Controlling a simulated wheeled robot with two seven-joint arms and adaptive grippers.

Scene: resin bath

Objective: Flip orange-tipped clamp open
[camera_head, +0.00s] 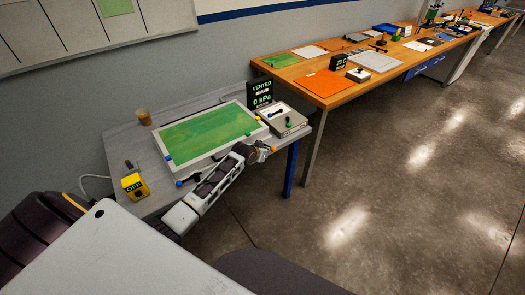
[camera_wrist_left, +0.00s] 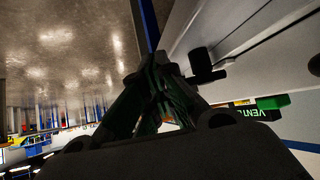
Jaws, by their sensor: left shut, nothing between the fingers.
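The green panel (camera_head: 208,134) lies in a pale frame (camera_head: 176,167) on the grey bench. A small orange tip (camera_head: 273,149), apparently the orange-tipped clamp's, shows at the frame's near right side, beside the end of my left gripper (camera_head: 262,151). The rest of that clamp is hidden behind my gripper, and I cannot tell whether they touch. My left gripper is shut and empty. In the left wrist view its dark fingers (camera_wrist_left: 160,70) are together, beside a black knob-like part (camera_wrist_left: 203,66) at a pale edge. My right gripper is not in view.
A blue-tipped clamp (camera_head: 181,183) is on the frame's near left. A display (camera_head: 260,94) reads "VENTED 0 kPa" behind a small grey box (camera_head: 284,122). A yellow switch box (camera_head: 134,186) stands at left. A wooden bench (camera_head: 317,86) stands beyond. The floor at right is clear.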

